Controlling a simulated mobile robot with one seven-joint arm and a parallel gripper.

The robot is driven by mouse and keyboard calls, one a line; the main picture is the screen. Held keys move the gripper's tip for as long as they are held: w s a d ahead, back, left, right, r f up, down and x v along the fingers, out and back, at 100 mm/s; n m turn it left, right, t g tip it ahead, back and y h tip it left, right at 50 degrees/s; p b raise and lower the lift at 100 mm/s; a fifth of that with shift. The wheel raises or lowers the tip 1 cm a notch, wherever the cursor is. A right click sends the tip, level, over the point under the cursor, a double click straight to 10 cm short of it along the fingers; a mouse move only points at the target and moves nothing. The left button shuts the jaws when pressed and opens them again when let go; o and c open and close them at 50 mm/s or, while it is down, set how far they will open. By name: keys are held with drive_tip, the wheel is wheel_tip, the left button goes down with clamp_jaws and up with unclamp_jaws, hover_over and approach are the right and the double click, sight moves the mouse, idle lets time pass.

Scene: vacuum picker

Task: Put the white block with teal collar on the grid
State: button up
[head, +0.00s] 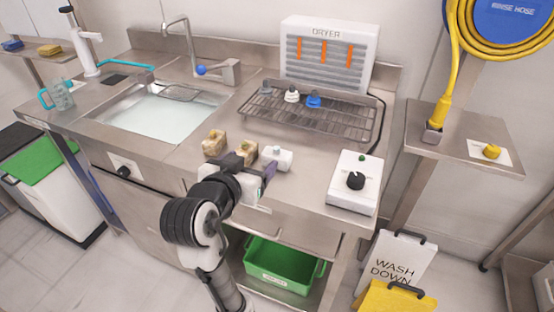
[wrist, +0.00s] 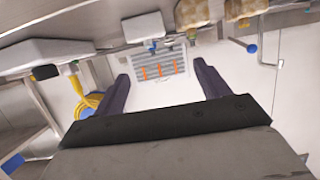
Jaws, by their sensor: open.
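The white block with a teal collar (head: 280,157) stands on the steel counter near its front edge, to the right of two tan speckled blocks. In the wrist view, which looks upside down, the white block (wrist: 142,27) shows at the top, beyond the fingertips. My gripper (head: 259,162) is open with nothing between its fingers, close to the front of the block and apart from it as far as I can tell. Both dark fingers (wrist: 163,74) show in the wrist view. The grid (head: 335,125) is a wire rack at the back of the counter, before the dryer.
A grey, a white and a blue piece (head: 314,101) stand along the grid's back. The tan blocks (head: 214,143) sit beside my gripper. A white box with a black knob (head: 353,187) lies to the right. The sink (head: 160,112) is left. Counter between block and grid is clear.

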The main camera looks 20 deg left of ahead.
sight(278, 154)
drive_tip(key=shift+m+g+h, duration=0.3)
drive_tip(key=shift+g+h, duration=0.2)
drive_tip(key=w+f, duration=0.1)
drive_tip(key=w, duration=0.1)
drive_tip(key=w+d+f, duration=0.1)
drive_tip(key=w+f, duration=0.3)
drive_tip(key=w, duration=0.1)
drive_tip(key=shift+w+d+p, duration=0.1)
drive_tip(key=shift+d+p, duration=0.2)
drive_tip(key=shift+d, duration=0.05)
drive_tip(key=shift+p+x, duration=0.75)
drive_tip(key=shift+x, duration=2)
drive_tip(key=shift+r, duration=0.1)
drive_tip(key=shift+c, duration=0.2)
drive_tip(key=c, duration=0.8)
drive_tip(key=shift+c, duration=0.2)
drive_tip(key=shift+r, duration=0.15)
